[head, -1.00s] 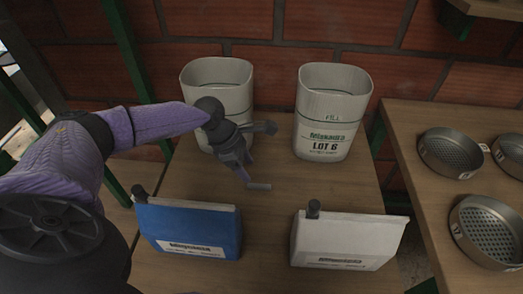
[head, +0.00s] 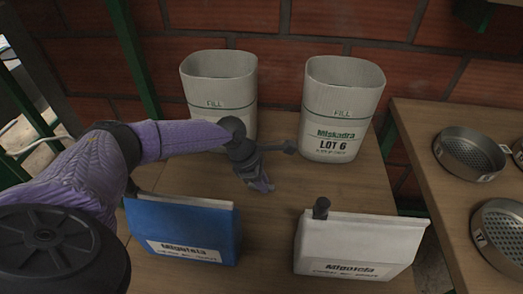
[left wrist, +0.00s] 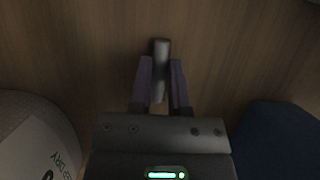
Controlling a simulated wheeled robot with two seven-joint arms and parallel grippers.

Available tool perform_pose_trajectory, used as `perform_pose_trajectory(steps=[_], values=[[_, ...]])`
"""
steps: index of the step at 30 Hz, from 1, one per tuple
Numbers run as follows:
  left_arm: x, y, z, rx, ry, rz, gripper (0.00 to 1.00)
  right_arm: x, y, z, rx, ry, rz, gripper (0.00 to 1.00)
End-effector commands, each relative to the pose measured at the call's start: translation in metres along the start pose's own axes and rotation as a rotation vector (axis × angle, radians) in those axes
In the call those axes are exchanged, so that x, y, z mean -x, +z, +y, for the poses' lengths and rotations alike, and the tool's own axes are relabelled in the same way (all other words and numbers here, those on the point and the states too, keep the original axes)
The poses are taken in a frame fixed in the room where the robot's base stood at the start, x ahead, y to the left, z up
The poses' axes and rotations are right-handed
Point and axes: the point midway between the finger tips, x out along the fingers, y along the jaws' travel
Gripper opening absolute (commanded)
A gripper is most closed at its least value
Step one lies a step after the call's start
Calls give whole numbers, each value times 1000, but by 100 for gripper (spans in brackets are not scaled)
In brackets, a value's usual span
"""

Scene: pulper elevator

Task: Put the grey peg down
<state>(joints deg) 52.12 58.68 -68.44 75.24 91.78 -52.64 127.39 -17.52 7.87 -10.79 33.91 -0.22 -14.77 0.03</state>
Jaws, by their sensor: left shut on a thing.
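The grey peg (left wrist: 161,58) shows in the left wrist view as a short cylinder between the fingers of my left gripper (left wrist: 161,72), which is shut on it. Its far end sticks out past the fingertips, over bare wooden table. In the head view my left gripper (head: 262,184) points down over the middle of the table, between the containers and the bags. The peg is hidden in that view. I cannot tell whether the peg touches the table. My right gripper is not in view.
A blue bag (head: 185,232) and a white bag (head: 350,245) with a dark knob (head: 321,208) stand in front. Round sieves (head: 470,152) lie on the right table. Table between bags is clear.

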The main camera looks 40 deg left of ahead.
Motion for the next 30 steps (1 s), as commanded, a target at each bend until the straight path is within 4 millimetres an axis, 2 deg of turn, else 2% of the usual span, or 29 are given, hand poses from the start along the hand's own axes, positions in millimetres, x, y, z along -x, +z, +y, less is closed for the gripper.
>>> perform_pose_trajectory(steps=[8,10,18,21,26,29,30], values=[[0,0,0,0,0,0,0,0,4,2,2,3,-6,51],[8,3,0,0,1,-1,0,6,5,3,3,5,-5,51],[75,31,0,-1,4,-4,0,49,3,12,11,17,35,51],[89,37,0,-1,3,-2,0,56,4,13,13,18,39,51],[98,40,0,0,1,0,0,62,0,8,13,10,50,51],[121,50,0,-1,3,-2,0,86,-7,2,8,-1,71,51],[135,56,0,0,4,-3,0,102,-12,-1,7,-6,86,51]])
